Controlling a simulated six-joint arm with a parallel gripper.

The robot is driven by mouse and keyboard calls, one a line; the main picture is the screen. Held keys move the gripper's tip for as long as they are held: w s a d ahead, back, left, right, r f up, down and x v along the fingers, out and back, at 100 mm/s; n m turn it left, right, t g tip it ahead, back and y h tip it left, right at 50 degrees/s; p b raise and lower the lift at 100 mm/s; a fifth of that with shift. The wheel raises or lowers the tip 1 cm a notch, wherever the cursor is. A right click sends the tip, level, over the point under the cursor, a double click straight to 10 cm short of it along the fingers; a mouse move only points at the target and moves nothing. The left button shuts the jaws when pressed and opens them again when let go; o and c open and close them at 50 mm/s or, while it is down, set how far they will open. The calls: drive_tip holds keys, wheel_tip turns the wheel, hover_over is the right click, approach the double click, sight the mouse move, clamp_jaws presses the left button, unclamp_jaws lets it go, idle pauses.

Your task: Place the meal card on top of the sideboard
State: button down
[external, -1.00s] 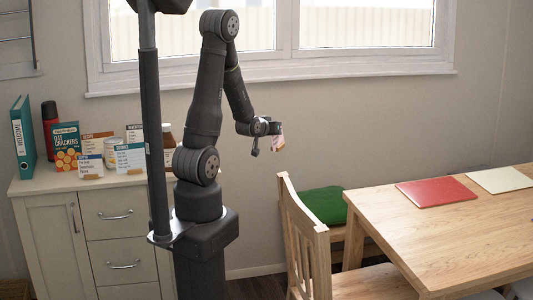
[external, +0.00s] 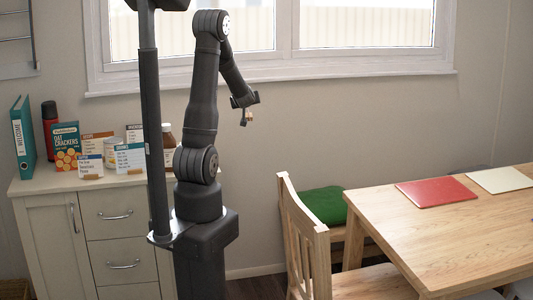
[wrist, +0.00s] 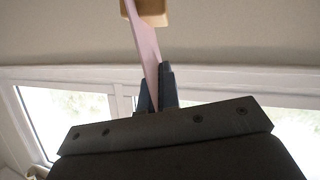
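My gripper (wrist: 156,92) is shut on a thin pinkish card (wrist: 145,45) with a wooden block stand (wrist: 150,8) at its far end. The card shows edge-on in the wrist view, so its face cannot be read. In the external view my gripper (external: 246,107) hangs in the air in front of the wall below the window, and the wooden block (external: 250,118) shows small beside it. The sideboard (external: 40,184) stands at the left, well away from the gripper and lower than it.
On the sideboard stand a teal binder (external: 23,137), a red flask (external: 50,128), a cracker box (external: 67,146), jars and several cards in stands, such as a teal-topped one (external: 130,157). A chair (external: 300,235) and table (external: 430,235) are at the right.

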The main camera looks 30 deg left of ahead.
drive_tip(key=s+a+f+n+g+y, duration=0.15)
drive_tip(key=a+n+g, duration=0.25)
drive_tip(key=a, duration=0.7)
drive_tip(key=s+a+f+n+g+y, duration=0.1)
drive_tip(key=s+a+n+g+y, duration=0.25)
drive_tip(key=a, duration=0.65)
drive_tip(key=s+a+f+n+g+y, duration=0.1)
drive_tip(key=s+a+n+g+y, duration=0.2)
drive_tip(key=a, duration=0.8)
drive_tip(key=shift+n+h, duration=0.35)
drive_tip(key=shift+h, duration=0.15)
drive_tip(key=shift+w+d+f, duration=0.1)
drive_tip(key=shift+w+f, duration=0.15)
drive_tip(key=shift+f, duration=1.7)
drive_tip(key=shift+w+f, duration=0.3)
drive_tip(key=shift+f, duration=1.6)
drive_tip(key=shift+w+d+f, duration=0.1)
drive_tip(key=shift+w+f, duration=0.15)
drive_tip(key=shift+f, duration=1.7)
drive_tip(key=shift+f, duration=0.6)
drive_tip(key=c, duration=1.6)
unclamp_jaws()
